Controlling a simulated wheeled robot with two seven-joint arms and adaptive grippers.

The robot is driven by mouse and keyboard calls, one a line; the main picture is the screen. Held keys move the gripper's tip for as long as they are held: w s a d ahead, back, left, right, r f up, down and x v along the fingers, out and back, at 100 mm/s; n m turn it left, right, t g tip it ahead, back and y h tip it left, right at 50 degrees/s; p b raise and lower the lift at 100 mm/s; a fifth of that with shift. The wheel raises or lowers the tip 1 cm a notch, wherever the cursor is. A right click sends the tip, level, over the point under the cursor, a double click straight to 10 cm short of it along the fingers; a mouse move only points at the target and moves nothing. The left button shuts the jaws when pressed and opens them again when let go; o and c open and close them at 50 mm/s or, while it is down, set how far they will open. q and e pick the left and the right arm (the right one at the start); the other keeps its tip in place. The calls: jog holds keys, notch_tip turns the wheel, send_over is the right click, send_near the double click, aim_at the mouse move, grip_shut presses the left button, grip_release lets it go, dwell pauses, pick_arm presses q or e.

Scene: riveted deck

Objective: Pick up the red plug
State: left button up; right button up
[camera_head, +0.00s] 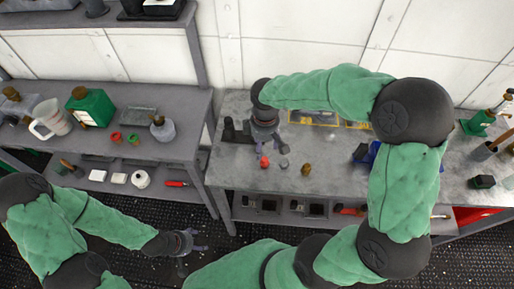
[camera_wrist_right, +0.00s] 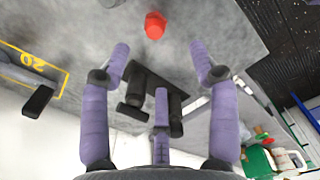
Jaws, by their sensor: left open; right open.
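The red plug (camera_head: 264,162) stands on the grey workbench (camera_head: 330,178), near its front edge. It also shows in the right wrist view (camera_wrist_right: 155,25), at the top middle, beyond the fingertips. My right gripper (camera_head: 265,143) is just behind the plug in the head view, its purple fingers spread. In the right wrist view, the open right gripper (camera_wrist_right: 160,62) has nothing between its fingers, and the plug appears apart from them. My left gripper (camera_head: 198,242) is open and empty, low in front of the benches and over the dark floor.
A grey piece (camera_head: 284,163) and a brown piece (camera_head: 306,169) stand right of the plug. A black fixture (camera_head: 236,131) stands at the bench's left end. A blue item (camera_head: 365,153) lies further right, partly behind my right arm. A lower shelf holds dark boxes.

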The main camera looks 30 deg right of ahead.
aim_at(264, 159)
jog(key=shift+w, duration=0.45)
notch_tip(264, 159, down, 5)
jog(key=shift+d+f+b, duration=0.1)
jog(key=shift+b, duration=0.65)
jog(key=shift+f, duration=0.25)
jog(key=f, duration=0.1)
jog(key=f+b, duration=0.1)
jog(key=f, duration=0.1)
jog(key=f+b, duration=0.1)
jog(key=f, duration=0.1)
jog(key=shift+s+d, duration=0.2)
jog(key=shift+s, duration=0.1)
pick_arm(q)
jog(key=f, duration=0.3)
jog(key=shift+w+f, duration=0.15)
jog(key=shift+w, duration=0.25)
pick_arm(e)
grip_shut()
